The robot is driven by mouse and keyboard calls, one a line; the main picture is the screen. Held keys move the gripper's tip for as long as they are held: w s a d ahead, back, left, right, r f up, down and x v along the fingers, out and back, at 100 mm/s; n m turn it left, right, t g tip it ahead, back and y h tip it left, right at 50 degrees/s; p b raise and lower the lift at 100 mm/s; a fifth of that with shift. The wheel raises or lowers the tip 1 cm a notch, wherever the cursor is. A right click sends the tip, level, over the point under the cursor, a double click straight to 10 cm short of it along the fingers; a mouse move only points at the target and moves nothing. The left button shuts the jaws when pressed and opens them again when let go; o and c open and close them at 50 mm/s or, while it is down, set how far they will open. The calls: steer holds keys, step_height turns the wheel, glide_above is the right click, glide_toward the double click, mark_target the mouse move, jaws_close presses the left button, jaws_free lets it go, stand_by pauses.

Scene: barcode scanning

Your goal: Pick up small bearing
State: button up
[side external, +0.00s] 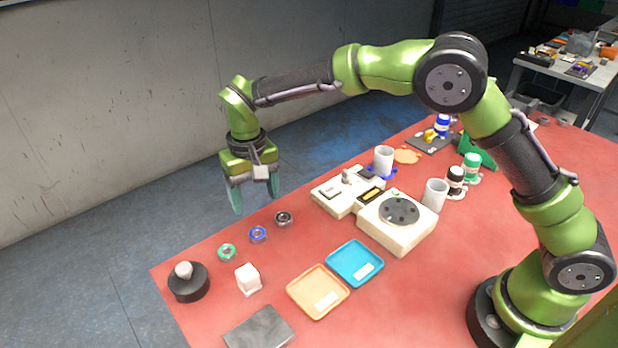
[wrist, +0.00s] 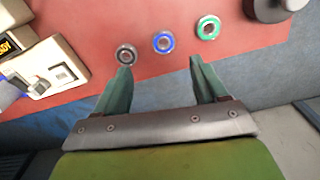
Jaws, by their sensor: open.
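Three ring-shaped bearings lie in a row near the far edge of the red table: a green one (side external: 227,252), a blue one (side external: 258,234) and a dark grey one (side external: 283,218). I cannot tell which is the small one. My gripper (side external: 255,204) is open and empty, pointing down above the table's far edge near the row. In the wrist view, the dark bearing (wrist: 126,54) is just past the left fingertip. The blue bearing (wrist: 163,42) lies beyond the gap of my gripper (wrist: 160,64), and the green bearing (wrist: 208,28) lies beyond the right fingertip.
A black round base with a light knob (side external: 188,281) and a white cube (side external: 248,279) stand left of an orange tray (side external: 318,292) and a blue tray (side external: 354,264). Beige devices (side external: 396,222) stand right of the bearings. The table edge (wrist: 180,70) runs under the fingers.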

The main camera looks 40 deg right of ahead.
glide_above(257, 233)
steer(key=f, duration=0.4)
steer(key=shift+s+d+f, duration=0.1)
steer(key=shift+d+f, duration=0.15)
steer(key=shift+d, duration=0.05)
steer(key=shift+a+f, duration=0.15)
steer(key=shift+f, duration=1.15)
steer(key=shift+a+f, duration=0.15)
steer(key=shift+f, duration=1.15)
steer(key=c, duration=1.2)
steer(key=shift+o, duration=0.2)
